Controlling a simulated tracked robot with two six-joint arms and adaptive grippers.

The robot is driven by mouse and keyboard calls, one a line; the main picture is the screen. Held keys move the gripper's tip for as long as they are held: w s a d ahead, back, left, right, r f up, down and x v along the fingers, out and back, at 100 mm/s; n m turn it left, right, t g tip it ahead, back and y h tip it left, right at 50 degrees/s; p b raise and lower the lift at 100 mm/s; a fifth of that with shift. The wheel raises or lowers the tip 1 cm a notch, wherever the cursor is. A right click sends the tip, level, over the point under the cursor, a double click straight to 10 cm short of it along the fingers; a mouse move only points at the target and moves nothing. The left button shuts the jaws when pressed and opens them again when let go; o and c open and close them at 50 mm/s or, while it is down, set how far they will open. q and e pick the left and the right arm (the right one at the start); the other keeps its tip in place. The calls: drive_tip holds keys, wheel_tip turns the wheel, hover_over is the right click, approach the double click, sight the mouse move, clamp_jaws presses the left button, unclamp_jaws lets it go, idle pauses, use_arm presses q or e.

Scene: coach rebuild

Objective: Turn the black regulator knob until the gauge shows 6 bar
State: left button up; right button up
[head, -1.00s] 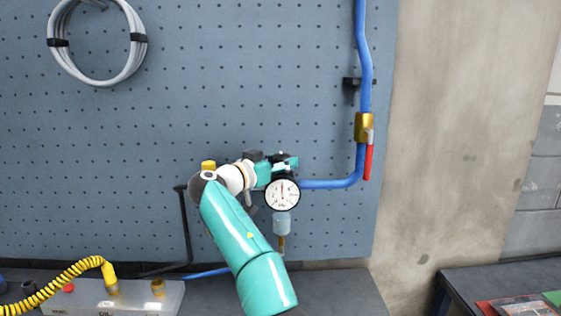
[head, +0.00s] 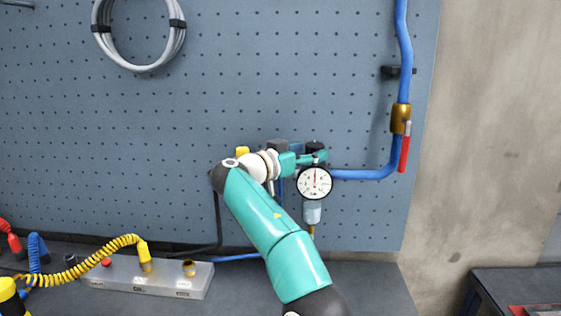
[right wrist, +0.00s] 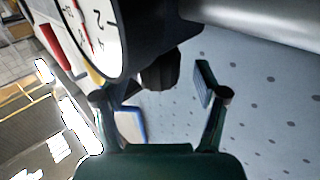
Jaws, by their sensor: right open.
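The round white gauge (head: 314,183) hangs in front of the pegboard; its needle points roughly straight up, but the value is too small to read. The right wrist view shows part of its dial (right wrist: 97,35) with a red needle, cut off by the frame. The black regulator knob (head: 314,147) is just above the gauge. It also shows in the right wrist view (right wrist: 161,71), ahead of and between the fingers. My right gripper (head: 314,157) is open at the knob, its fingers apart around the knob's line; I cannot tell whether they touch it. My left gripper is out of view.
A blue pipe (head: 365,174) runs right from the regulator to a brass valve with a red lever (head: 404,155). A clear bowl (head: 312,212) hangs below the gauge. A grey manifold (head: 165,282) and a coiled yellow hose (head: 95,262) lie on the bench at lower left.

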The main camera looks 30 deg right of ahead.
drive_tip(key=v, duration=0.9)
drive_tip(key=shift+a, duration=0.3)
drive_tip(key=shift+s, duration=0.1)
